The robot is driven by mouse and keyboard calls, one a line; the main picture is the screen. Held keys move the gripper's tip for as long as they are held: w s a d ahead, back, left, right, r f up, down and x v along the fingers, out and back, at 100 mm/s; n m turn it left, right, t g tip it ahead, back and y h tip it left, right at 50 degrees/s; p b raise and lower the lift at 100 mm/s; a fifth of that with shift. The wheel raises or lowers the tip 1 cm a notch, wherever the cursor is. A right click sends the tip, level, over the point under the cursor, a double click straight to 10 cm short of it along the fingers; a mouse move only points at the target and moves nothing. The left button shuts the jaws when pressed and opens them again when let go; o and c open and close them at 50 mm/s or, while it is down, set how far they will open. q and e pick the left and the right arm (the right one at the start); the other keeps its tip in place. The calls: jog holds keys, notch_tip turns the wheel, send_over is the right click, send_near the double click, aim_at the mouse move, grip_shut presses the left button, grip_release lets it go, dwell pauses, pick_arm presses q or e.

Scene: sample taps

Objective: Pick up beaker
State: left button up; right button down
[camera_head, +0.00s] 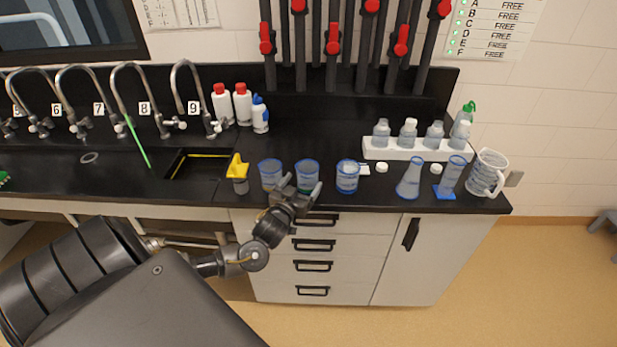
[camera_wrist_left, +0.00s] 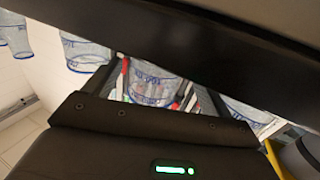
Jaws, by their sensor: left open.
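Three clear beakers with blue rims stand in a row near the counter's front edge: a left one (camera_head: 269,171), a middle one (camera_head: 307,169) and a right one (camera_head: 347,173). My left gripper (camera_head: 299,187) is open right in front of the middle beaker and overlaps its lower part in the head view. My right gripper is not in view.
A yellow-topped bottle (camera_head: 238,173) stands left of the beakers, beside the sink (camera_head: 195,165). To the right stand a conical flask (camera_head: 410,181), a measuring cylinder (camera_head: 451,177) and a jug (camera_head: 487,174). A white rack (camera_head: 400,154) with bottles sits behind. The counter behind the beakers is clear.

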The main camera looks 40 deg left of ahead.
aim_at(312, 171)
pick_arm(q)
jog(key=shift+w, duration=0.2)
jog(key=shift+w+r, duration=0.2)
jog(key=shift+w, duration=0.05)
jog(key=p+x, duration=0.1)
jog(key=x, duration=0.2)
jog(key=shift+w+p, duration=0.3)
jog(key=shift+p, duration=0.1)
jog(key=shift+w+a+f, duration=0.1)
jog(key=shift+w+f, duration=0.05)
jog(key=shift+w, duration=0.35)
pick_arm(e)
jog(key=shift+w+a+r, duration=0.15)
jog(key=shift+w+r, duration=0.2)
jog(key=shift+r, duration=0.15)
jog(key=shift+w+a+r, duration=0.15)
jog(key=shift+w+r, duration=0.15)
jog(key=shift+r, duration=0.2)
pick_arm(q)
jog(key=shift+c, duration=0.4)
jog(key=c, duration=0.9)
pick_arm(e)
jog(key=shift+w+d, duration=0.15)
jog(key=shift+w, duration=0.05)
